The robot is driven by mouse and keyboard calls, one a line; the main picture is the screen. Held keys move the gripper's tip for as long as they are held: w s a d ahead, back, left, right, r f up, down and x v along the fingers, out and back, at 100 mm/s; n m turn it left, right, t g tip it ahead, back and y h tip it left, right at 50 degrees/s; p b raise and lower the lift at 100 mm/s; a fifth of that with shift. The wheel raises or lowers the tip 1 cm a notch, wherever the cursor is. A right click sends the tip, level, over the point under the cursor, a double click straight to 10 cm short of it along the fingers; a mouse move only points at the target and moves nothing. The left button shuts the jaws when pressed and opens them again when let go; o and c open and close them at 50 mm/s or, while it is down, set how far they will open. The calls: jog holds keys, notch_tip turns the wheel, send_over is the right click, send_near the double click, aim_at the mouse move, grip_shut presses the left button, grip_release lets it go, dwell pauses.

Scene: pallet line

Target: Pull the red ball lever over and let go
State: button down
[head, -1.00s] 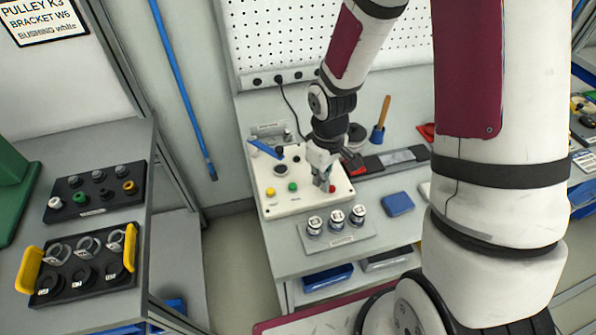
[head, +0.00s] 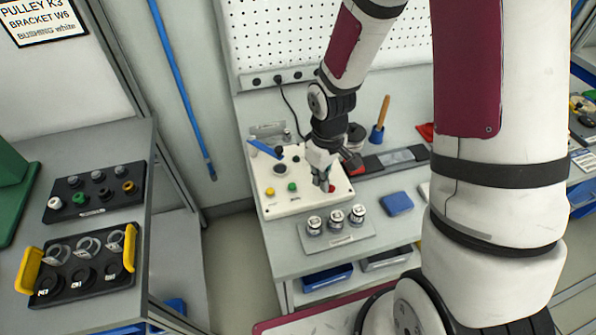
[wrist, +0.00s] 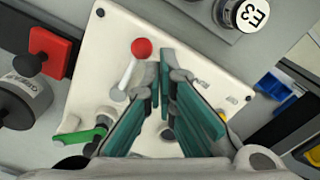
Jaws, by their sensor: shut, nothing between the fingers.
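The red ball lever stands on the white control panel (head: 285,205). Its red ball (wrist: 141,47) and pale stem (wrist: 126,78) show in the wrist view, just left of my fingertips. My gripper (wrist: 167,68) is shut and empty, its teal fingers close together over the panel. A small gap shows between the fingers and the ball; I cannot tell whether they touch lower down. In the head view my gripper (head: 322,182) points down at the panel's right part, and the red ball (head: 331,188) shows beside the fingertips, partly hidden.
A yellow button (head: 270,192) and a green button (head: 292,187) sit on the panel. Several labelled canisters (head: 336,217) stand in front. A red block with a black knob (wrist: 48,55) lies beside the panel. A blue box (head: 397,203) lies to the right.

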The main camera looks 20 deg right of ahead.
aim_at(321, 194)
jog(key=shift+f, duration=0.1)
jog(key=shift+f+b, duration=0.8)
jog(key=shift+f, duration=0.85)
